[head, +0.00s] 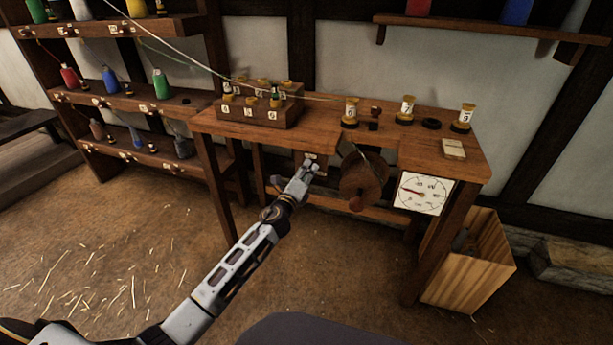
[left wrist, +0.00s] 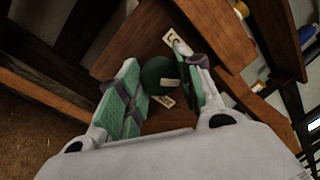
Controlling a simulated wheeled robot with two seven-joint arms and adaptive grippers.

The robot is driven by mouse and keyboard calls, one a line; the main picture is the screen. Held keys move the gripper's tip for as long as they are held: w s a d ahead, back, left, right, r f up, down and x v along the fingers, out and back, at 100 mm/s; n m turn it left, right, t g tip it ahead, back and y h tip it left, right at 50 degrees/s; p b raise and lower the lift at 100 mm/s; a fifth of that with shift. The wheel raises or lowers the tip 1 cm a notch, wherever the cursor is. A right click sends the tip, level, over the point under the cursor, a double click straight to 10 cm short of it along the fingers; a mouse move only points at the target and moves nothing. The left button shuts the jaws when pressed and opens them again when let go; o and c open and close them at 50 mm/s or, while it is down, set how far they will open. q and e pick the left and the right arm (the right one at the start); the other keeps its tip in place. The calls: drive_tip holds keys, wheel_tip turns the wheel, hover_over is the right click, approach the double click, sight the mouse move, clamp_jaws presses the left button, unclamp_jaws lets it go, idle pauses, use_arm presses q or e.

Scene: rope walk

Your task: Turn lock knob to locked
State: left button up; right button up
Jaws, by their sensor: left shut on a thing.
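The lock knob (left wrist: 157,74) is a dark green round knob with a small pale mark, set on a brown wooden panel between pale labels in the left wrist view. My left gripper (left wrist: 160,92) has its green-padded fingers on either side of the knob and is shut on it. In the head view, my left gripper (head: 308,168) is at the front of the wooden workbench (head: 325,128), just below its top edge. It hides the knob there. My right gripper is not in view.
A wooden wheel (head: 363,178) and a white dial (head: 423,193) with a red needle are right of my gripper. A numbered block (head: 258,108) and several numbered spools stand on the bench. A wooden bin (head: 468,265) stands at right. A shelf (head: 125,100) holds coloured spools at left.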

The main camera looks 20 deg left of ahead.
use_arm(q)
drive_tip(key=shift+f+n+b, duration=0.1)
drive_tip(key=shift+n+b, duration=0.2)
drive_tip(key=shift+n, duration=0.7)
drive_tip(key=n+y+b, duration=0.1)
drive_tip(key=n, duration=0.2)
drive_tip(key=shift+t, duration=0.3)
drive_tip(key=n, duration=0.3)
drive_tip(key=shift+y+b, duration=0.35)
drive_tip(key=shift+y, duration=0.05)
drive_tip(key=shift+d+n, duration=0.1)
drive_tip(key=shift+n, duration=1)
drive_tip(key=shift+n+y, duration=0.3)
drive_tip(key=shift+n, duration=1.1)
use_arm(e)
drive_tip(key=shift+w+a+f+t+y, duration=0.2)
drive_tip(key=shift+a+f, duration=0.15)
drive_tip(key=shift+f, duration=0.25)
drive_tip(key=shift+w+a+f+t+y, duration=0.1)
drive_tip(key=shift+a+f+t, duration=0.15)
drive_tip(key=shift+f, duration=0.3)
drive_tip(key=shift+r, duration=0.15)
